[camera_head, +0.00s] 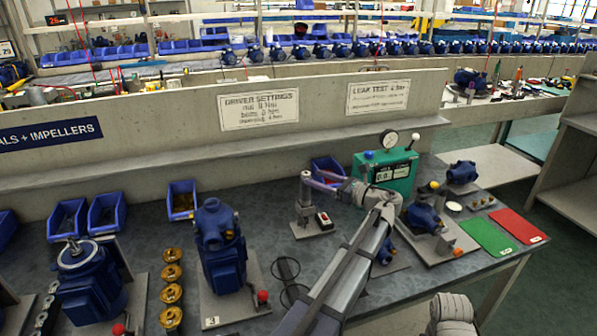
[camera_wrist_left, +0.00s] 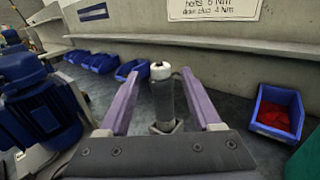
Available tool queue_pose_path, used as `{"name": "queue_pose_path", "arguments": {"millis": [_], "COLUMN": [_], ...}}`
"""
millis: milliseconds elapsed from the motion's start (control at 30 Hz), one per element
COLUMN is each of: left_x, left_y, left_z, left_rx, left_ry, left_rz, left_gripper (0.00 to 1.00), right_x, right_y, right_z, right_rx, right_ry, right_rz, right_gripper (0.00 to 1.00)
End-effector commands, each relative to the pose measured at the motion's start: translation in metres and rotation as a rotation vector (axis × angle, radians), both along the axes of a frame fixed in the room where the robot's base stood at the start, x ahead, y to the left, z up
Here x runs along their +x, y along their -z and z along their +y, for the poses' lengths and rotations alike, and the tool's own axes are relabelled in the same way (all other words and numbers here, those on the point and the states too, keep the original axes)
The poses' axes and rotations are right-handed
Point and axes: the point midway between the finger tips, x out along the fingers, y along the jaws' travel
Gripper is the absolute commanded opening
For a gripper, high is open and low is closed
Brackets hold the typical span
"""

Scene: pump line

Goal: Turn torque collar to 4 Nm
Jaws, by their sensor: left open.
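The torque driver (camera_head: 306,190) stands upright in a small grey stand (camera_head: 298,231) on the bench, left of the green leak tester. In the left wrist view the driver (camera_wrist_left: 164,100) has a dark grip and a pale collar (camera_wrist_left: 161,70) at the top with a small orange mark. My left gripper (camera_head: 319,179) is open, with its purple fingers reaching left to the driver's upper part. In the left wrist view the fingers (camera_wrist_left: 160,76) lie on either side of the driver with gaps. The collar's scale is too small to read. My right gripper is not seen.
A blue pump (camera_head: 223,255) stands on a plate left of the driver, beside brass parts (camera_head: 171,292). A red-filled blue bin (camera_head: 327,170) sits behind. The green tester (camera_head: 388,172) stands right, near green (camera_head: 485,236) and red (camera_head: 518,226) mats. The bench wall (camera_head: 160,140) runs behind.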

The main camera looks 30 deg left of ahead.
Motion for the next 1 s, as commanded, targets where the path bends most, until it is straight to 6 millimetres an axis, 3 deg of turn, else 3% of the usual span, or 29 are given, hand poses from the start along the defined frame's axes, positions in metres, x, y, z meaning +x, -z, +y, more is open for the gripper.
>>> {"name": "queue_pose_path", "arguments": {"millis": [500, 967, 1000], "left_x": [0.004, 0.004, 0.004], "left_y": [0.000, 0.000, 0.000], "left_z": [0.066, 0.077, 0.077], "left_rx": [0.000, 0.000, 0.000], "left_ry": [0.001, 0.002, 0.002], "left_rz": [-0.003, -0.004, -0.004], "left_gripper": [0.65, 0.65, 0.60], "right_x": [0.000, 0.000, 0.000], "right_y": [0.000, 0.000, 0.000], "right_z": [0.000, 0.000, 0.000], "right_rx": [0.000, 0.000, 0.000], "right_ry": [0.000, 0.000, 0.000], "right_rz": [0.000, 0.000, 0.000], "right_gripper": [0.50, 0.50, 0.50]}}
